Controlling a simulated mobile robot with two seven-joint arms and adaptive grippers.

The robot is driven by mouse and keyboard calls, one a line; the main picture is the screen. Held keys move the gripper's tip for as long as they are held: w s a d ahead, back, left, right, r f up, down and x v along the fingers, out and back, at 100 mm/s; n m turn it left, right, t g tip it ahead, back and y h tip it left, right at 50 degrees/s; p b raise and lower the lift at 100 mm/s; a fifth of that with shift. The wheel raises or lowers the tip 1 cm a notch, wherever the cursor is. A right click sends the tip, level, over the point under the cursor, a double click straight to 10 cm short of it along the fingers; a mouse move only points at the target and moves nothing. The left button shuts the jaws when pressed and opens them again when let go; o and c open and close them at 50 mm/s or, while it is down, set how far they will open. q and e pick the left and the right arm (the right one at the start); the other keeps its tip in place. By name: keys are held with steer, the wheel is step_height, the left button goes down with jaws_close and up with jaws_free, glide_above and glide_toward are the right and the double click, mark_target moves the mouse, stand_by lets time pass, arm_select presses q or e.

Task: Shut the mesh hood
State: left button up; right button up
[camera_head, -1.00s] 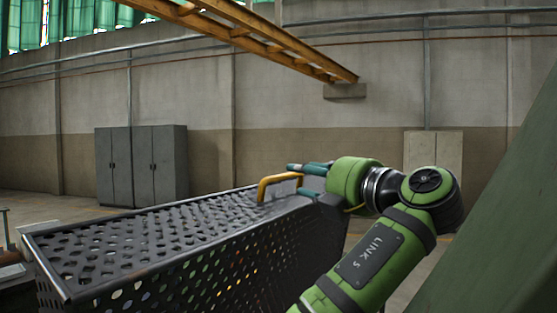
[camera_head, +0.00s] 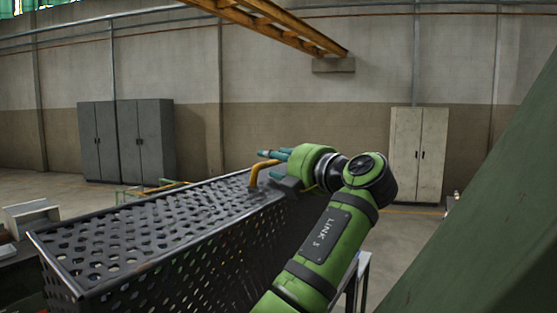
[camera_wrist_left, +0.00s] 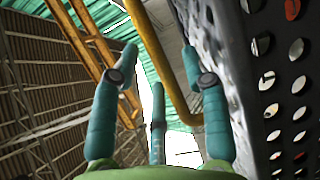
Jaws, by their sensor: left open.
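The mesh hood (camera_head: 150,240) is a dark perforated metal box shape filling the lower left of the head view. Its yellow handle (camera_head: 262,171) stands at its far right end and also shows in the wrist view (camera_wrist_left: 166,75). My left gripper (camera_head: 270,155) is open at the handle, its teal fingers beside and just above it. In the wrist view the handle bar runs between the spread fingers and bends behind the right one; I cannot tell whether they touch it. The hood's perforated wall (camera_wrist_left: 265,100) is close on the right there. My right gripper is not in view.
A large green slanted surface (camera_head: 490,210) fills the right side. Grey cabinets (camera_head: 127,142) and a beige cabinet (camera_head: 418,153) stand by the far wall. A yellow overhead beam (camera_head: 270,22) hangs above. Floor between hood and cabinets looks mostly clear.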

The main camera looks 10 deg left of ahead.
arm_select(q)
steer(key=shift+d, duration=0.1)
jaws_close()
steer(key=shift+w+a, duration=0.15)
steer(key=shift+a, duration=0.2)
steer(key=w+a+f+g+h, duration=0.1)
steer(key=w+a, duration=0.2)
steer(key=a, duration=0.5)
steer(key=w+a+f+n+g+h, duration=0.1)
steer(key=w+a+f+h, duration=0.1)
steer(key=a, duration=0.5)
steer(key=shift+w+a+f+g, duration=0.2)
steer(key=shift+w+a+g, duration=0.2)
steer(key=shift+w, duration=0.25)
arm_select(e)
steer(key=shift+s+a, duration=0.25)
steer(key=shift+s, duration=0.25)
